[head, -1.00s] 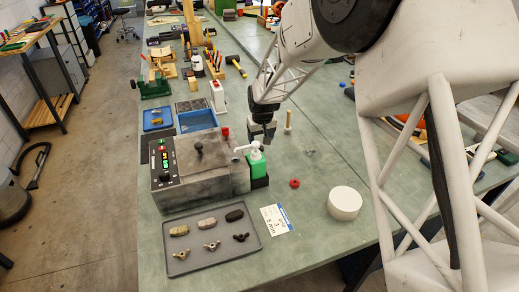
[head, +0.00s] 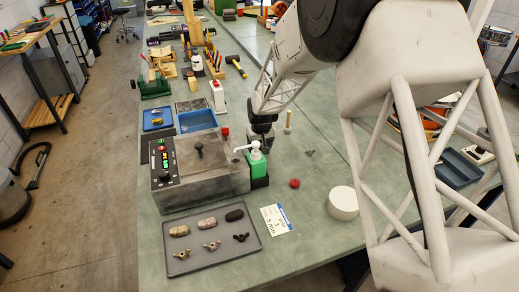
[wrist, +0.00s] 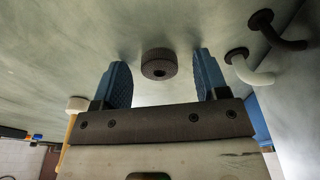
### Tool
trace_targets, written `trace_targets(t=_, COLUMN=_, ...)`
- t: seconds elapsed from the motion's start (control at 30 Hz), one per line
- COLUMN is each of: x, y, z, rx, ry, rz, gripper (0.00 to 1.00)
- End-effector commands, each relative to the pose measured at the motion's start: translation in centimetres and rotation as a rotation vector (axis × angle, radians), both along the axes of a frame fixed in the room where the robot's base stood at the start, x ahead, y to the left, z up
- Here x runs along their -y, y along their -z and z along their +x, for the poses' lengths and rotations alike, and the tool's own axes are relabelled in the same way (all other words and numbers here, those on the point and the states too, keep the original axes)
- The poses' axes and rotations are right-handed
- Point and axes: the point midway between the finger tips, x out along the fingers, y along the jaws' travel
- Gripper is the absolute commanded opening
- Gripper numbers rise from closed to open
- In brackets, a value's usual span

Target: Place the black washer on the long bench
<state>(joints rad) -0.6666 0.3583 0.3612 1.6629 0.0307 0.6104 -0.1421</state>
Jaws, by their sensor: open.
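In the wrist view, a dark, ribbed round piece with a small hole (wrist: 160,58), which looks like the black washer, shows between and just beyond my fingertips. Neither finger appears to touch it. My gripper (wrist: 161,68) is open, with its two blue fingers apart on either side of the piece. In the head view my gripper (head: 266,141) is low over the long bench (head: 335,165), behind the green pump bottle. I cannot make out the washer there; the gripper or bottle may hide it.
A green bottle with a white pump (head: 258,170) stands close in front of my gripper, beside a grey machine (head: 205,165). A wooden peg (head: 288,122) is close on the right. A red ring (head: 294,183), white round container (head: 343,203) and grey tray (head: 215,262) are nearer.

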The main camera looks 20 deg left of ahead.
Motion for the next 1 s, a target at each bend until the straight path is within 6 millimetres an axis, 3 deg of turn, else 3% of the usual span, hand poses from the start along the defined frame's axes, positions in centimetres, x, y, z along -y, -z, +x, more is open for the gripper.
trace_targets(t=0.13, x=0.0, y=-0.01, z=0.0, rx=0.0, ry=0.0, rz=0.0, gripper=0.66)
trace_targets(t=0.47, x=0.0, y=0.0, z=0.0, rx=0.0, ry=0.0, rz=0.0, gripper=0.15)
trace_targets(t=0.67, x=0.0, y=0.0, z=0.0, rx=0.0, ry=0.0, rz=0.0, gripper=0.09)
trace_targets(t=1.0, x=-0.01, y=-0.57, z=0.02, rx=0.001, ry=0.0, rz=0.001, gripper=0.08)
